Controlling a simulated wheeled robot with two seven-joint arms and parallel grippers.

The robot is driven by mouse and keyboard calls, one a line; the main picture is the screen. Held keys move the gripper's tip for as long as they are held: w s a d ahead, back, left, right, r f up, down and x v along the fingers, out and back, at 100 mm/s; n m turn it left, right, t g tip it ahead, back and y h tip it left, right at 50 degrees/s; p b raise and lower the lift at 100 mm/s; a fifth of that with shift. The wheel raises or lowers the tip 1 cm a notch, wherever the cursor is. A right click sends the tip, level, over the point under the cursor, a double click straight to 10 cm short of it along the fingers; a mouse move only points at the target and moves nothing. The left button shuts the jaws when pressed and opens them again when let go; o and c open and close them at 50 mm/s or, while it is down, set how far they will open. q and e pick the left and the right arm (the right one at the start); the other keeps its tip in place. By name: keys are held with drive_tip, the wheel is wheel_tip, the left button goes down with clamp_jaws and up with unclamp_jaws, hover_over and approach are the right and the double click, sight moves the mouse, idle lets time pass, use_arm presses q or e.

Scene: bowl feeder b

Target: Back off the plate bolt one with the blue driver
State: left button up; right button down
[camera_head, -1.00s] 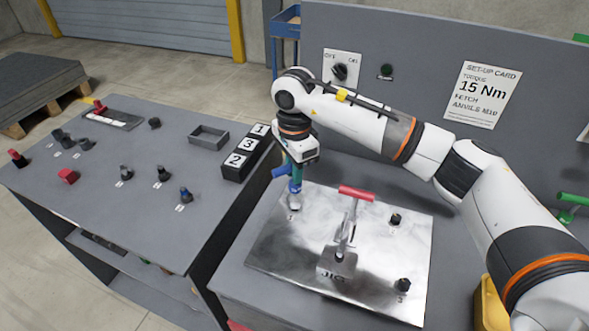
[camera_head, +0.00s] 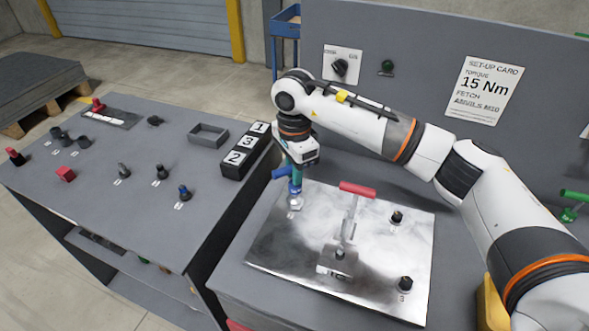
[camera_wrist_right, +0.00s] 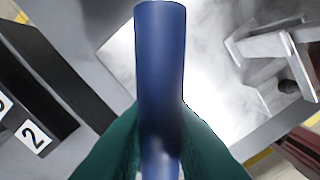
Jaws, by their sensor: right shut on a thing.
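My right gripper (camera_head: 294,173) is shut on the blue driver (camera_head: 296,186), which points down at the upper left corner of the metal plate (camera_head: 275,250). The driver's lower end meets a bolt spot there; the bolt itself is hidden under it. In the right wrist view the blue driver (camera_wrist_right: 160,70) stands between the green fingers (camera_wrist_right: 160,150). Two dark bolts show on the plate, one at the upper right (camera_head: 397,217) and one at the lower right (camera_head: 405,284), marked 3. My left gripper is not in view.
A clamp with a red handle (camera_head: 357,190) stands mid-plate, right of the driver. A block marked 1, 3, 2 (camera_head: 240,158) and an open grey tray (camera_head: 209,136) are on the left table. A set-up card (camera_head: 485,90) reads 15 Nm.

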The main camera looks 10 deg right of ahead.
drive_tip(key=shift+f, duration=0.2)
idle(0.4)
drive_tip(key=shift+f+n+b, duration=0.1)
drive_tip(key=shift+n+b, duration=0.4)
drive_tip(key=shift+b, duration=0.15)
drive_tip(key=shift+n+b, duration=0.35)
drive_tip(key=shift+n, duration=0.35)
drive_tip(key=shift+n+b, duration=0.55)
drive_tip(key=shift+n, duration=0.65)
drive_tip(key=shift+b, duration=0.3)
